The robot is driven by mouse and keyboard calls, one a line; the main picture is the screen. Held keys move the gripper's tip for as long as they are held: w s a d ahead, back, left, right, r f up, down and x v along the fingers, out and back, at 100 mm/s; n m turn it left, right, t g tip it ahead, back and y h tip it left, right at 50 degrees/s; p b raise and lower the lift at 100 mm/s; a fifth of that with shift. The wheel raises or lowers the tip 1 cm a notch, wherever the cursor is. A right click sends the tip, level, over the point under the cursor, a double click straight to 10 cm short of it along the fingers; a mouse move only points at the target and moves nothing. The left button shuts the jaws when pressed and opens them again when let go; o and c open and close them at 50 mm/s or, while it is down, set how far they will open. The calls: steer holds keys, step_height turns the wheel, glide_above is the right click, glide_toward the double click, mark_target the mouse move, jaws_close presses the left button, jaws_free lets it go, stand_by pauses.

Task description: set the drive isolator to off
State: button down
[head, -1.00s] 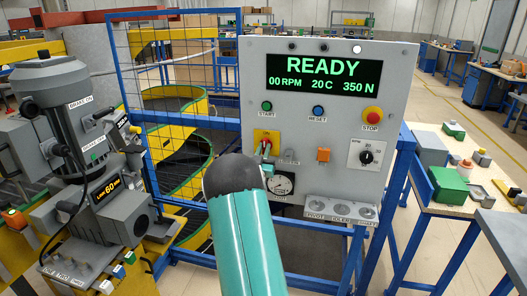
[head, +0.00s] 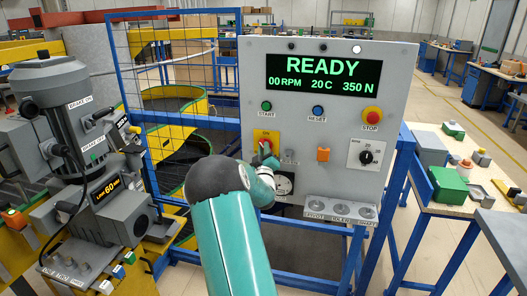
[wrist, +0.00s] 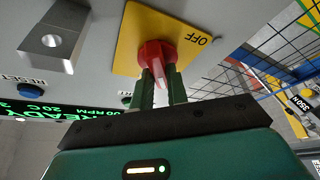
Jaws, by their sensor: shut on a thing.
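The drive isolator is a red rotary handle (wrist: 155,57) on a yellow plate (wrist: 127,42), with an OFF label at the plate's right in the wrist view. In the head view the yellow plate (head: 262,134) sits on the grey panel below START. My gripper (wrist: 162,78) is shut on the red handle, with its green fingers on either side of it. In the head view my gripper (head: 264,153) is partly hidden and covers the lower part of the isolator. The handle's exact angle is hard to tell.
The panel (head: 225,0) display is lit READY, 00 RPM. A gauge (head: 284,184) lies just below, partly behind my arm. A grey holder shelf (head: 340,210) juts out lower right.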

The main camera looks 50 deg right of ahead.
steer(key=n+y, duration=0.1)
steer(key=n, duration=0.3)
steer(key=n+y, duration=0.2)
steer(key=n, duration=0.1)
steer(key=n+y, duration=0.1)
steer(key=n, duration=0.3)
steer(key=shift+r+n+y, duration=0.1)
steer(key=shift+n+y, duration=0.2)
steer(key=c, duration=1.4)
jaws_free()
steer(key=shift+s, duration=0.1)
steer(key=v, duration=1.3)
steer(key=shift+s+a+r, duration=0.1)
steer(key=shift+s+a, duration=0.15)
steer(key=shift+a, duration=0.1)
